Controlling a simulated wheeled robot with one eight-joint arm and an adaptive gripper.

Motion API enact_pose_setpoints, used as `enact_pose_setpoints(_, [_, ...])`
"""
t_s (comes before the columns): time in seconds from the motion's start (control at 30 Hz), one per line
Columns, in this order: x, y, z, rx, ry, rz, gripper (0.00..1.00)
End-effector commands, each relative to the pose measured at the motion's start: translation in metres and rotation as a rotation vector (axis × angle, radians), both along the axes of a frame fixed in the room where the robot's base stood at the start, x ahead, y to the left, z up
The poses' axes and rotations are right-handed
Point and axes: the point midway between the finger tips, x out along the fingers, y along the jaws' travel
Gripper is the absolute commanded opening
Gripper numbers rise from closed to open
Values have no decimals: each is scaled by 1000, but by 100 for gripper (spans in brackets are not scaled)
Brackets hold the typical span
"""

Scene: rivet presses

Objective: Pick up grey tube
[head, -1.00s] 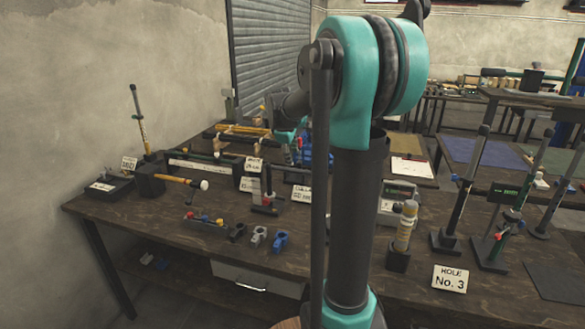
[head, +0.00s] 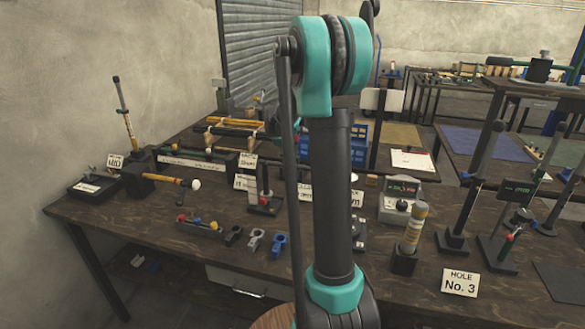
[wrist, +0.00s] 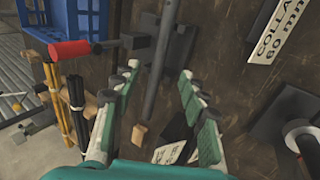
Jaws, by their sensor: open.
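A rack at the back of the bench in the head view holds yellow and dark tubes (head: 232,131). In the head view my arm hides my gripper and part of the bench.
A blue crate (wrist: 60,22) and a red-ended tool (wrist: 72,49) lie at the upper left in the wrist view. A collar sign (wrist: 272,30) stands at the right. The wooden bench (head: 120,215) carries holders, a hammer (head: 178,181) and a Hole No. 3 sign (head: 460,283).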

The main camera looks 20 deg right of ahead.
Motion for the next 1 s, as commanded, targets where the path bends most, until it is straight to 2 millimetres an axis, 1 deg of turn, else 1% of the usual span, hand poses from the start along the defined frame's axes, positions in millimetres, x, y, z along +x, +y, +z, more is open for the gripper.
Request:
enact_pose_setpoints(0.03, [3,-2,-6,0,0,-1,43])
enact_pose_setpoints(0.1, [6,-4,-12,0,0,-1,43])
enact_pose_setpoints(0.27, [9,-6,-19,0,0,-1,43])
enact_pose_setpoints(0.33, [12,-8,-25,0,0,-1,43])
enact_pose_setpoints(0.6, [26,-19,-56,0,0,-1,43])
enact_pose_setpoints(0.73, [29,-21,-61,0,0,0,43])
enact_pose_setpoints(0.93, [29,-21,-62,0,0,0,43])
enact_pose_setpoints(0.97, [29,-21,-62,0,0,0,42])
enact_pose_setpoints(1.0, [29,-21,-62,0,0,0,37])
